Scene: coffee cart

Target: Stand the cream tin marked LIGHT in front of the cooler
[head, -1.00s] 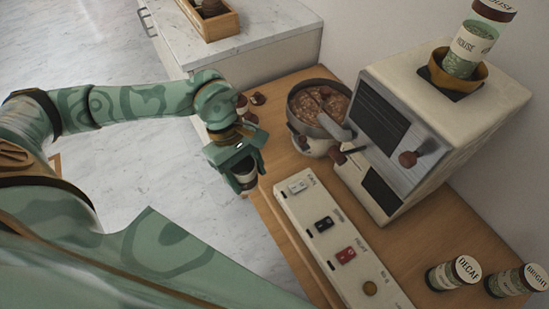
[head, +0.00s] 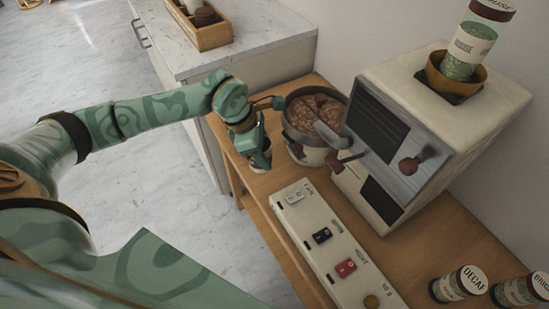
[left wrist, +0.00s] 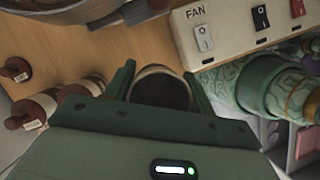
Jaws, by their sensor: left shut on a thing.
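My left gripper (head: 257,148) is shut on a cream tin (head: 264,165) with a dark open top, at the left end of the wooden counter. The held tin also shows between the fingers in the left wrist view (left wrist: 161,86); no marking on it is readable. The cooler (head: 316,112), a round metal pan of brown beans, is just right of the gripper in the head view. Its rim shows at the top left of the left wrist view (left wrist: 75,14). Whether the tin touches the counter I cannot tell. My right gripper is out of view.
A switch panel (head: 318,228) runs along the counter's front edge, close to the held tin. The cream roaster (head: 440,120) stands right of the cooler. Tins with dark knobbed lids (left wrist: 35,107) are left of the gripper in the wrist view. Tins marked DECAF (head: 457,285) and BRIGHT (head: 520,290) stand lower right.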

